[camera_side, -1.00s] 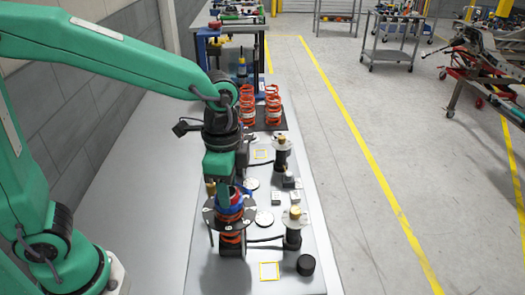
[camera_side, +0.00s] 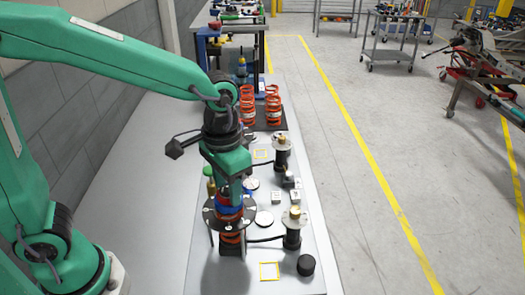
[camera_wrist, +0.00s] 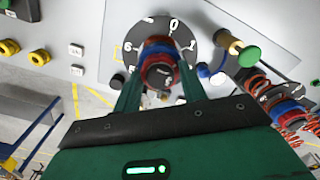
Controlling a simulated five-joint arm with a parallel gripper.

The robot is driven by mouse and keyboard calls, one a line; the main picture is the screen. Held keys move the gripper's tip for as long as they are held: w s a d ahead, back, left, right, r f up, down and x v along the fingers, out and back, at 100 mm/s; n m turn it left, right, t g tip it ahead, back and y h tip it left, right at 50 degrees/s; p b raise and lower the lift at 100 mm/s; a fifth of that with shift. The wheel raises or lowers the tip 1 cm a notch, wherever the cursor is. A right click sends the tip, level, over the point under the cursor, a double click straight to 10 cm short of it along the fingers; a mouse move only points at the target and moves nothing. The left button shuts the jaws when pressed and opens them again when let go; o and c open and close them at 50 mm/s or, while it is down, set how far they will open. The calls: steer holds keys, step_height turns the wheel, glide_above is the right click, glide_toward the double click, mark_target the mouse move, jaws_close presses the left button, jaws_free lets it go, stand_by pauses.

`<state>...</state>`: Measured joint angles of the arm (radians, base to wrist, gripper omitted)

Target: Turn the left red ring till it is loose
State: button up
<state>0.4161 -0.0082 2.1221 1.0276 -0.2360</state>
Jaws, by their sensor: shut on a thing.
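The red ring (camera_wrist: 148,68) sits in front of a blue ring (camera_wrist: 160,48) on a dark round plate with white numerals (camera_wrist: 187,28) in the wrist view. My gripper (camera_wrist: 159,84) is shut on the red ring, one finger on each side. In the side view my gripper (camera_side: 230,191) points down over the stack. The red ring and blue band (camera_side: 230,201) show between the fingers, above the dark plate (camera_side: 250,214). A red coil spring (camera_side: 230,238) stands below the plate. The fingertip contact is partly hidden.
A green knob (camera_wrist: 249,56) on a brass post stands close beside the plate. Another red spring assembly with a blue ring (camera_wrist: 288,110) is at the right of the wrist view. Black posts with brass tops (camera_side: 293,228) stand right of the stack. Red springs (camera_side: 272,105) stand farther back.

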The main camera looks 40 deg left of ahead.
steer(key=n, duration=0.5)
stand_by(0.3)
steer(key=o, duration=0.7)
steer(key=shift+o, duration=0.2)
steer(key=shift+r, duration=0.1)
steer(key=shift+r, duration=3.45)
